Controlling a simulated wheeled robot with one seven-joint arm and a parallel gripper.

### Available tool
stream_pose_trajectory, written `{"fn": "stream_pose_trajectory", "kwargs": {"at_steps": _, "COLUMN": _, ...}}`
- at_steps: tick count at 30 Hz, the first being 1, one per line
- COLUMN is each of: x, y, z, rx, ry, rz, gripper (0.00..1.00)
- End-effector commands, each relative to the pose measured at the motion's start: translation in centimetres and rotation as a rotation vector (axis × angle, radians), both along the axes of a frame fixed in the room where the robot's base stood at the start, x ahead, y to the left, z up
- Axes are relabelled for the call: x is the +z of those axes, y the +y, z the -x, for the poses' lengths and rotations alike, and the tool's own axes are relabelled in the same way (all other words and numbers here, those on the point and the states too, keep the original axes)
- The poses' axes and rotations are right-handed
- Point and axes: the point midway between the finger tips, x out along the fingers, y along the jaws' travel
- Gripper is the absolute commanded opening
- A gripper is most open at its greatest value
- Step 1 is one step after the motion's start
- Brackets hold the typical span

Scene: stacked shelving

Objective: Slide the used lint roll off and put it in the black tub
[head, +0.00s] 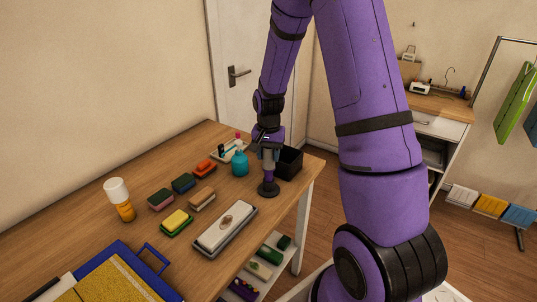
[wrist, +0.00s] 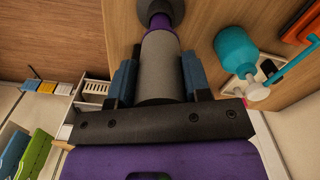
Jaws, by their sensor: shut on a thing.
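The used lint roll is a grey cylinder (wrist: 160,65), which also shows in the head view (head: 269,156). It stands upright above a purple post (head: 269,175) with a round dark base (head: 268,189) on the table. My gripper (head: 268,147) comes down from above and is shut on the roll, with one blue-grey finger on each side in the wrist view (wrist: 160,78). Purple post shows below the roll; how much of it is inside the roll is hidden. The black tub (head: 290,164) stands just right of the roll, near the table's far right corner; its inside is mostly hidden.
A teal bottle (head: 239,164) stands close left of my gripper, also in the wrist view (wrist: 238,48). A white tray (head: 229,151) lies behind it. Several sponges and brushes, a long tray (head: 224,231) and an orange-white bottle (head: 120,200) occupy the wooden table (head: 75,221).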

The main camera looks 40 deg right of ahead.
Motion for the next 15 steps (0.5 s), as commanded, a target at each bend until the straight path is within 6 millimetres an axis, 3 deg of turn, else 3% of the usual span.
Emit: {"fn": "stream_pose_trajectory", "kwargs": {"at_steps": 15, "x": 0.69, "y": 0.00, "z": -0.03, "rx": 0.000, "ry": -0.001, "rz": 0.000, "gripper": 0.22}}
